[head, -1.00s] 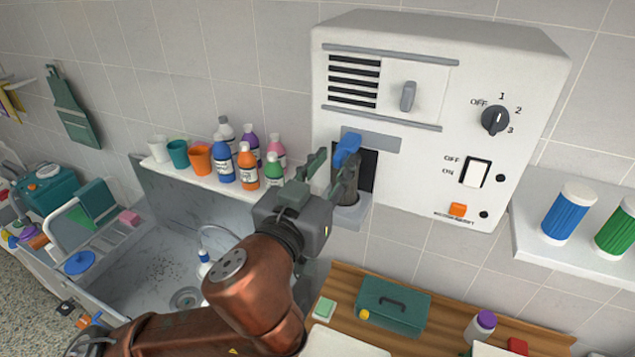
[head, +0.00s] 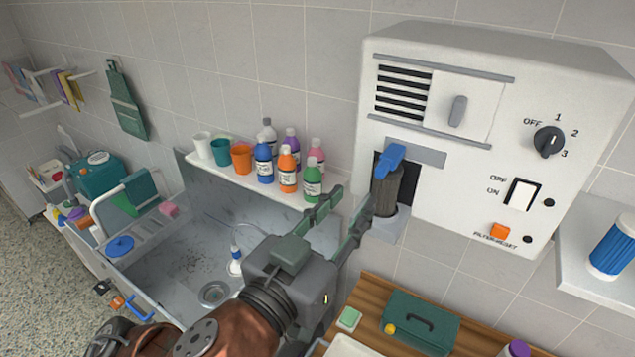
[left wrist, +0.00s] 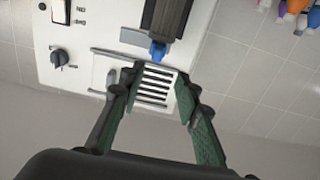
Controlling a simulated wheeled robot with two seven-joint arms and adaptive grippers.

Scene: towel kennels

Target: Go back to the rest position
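My left gripper (head: 342,215) is open and empty in the head view, in front of the shelf and left of the white wall unit (head: 465,150). Its two green-padded fingers also show spread apart in the left wrist view (left wrist: 160,95), with nothing between them. A dark cylinder with a blue top (head: 386,188) stands in the wall unit's recess, to the right of the fingertips and apart from them. The blue top also shows in the left wrist view (left wrist: 157,50). My right gripper is not in view.
Several bottles (head: 287,170) and cups (head: 241,157) stand on a shelf above the grey sink (head: 190,255). A blue canister (head: 612,250) stands on the right shelf.

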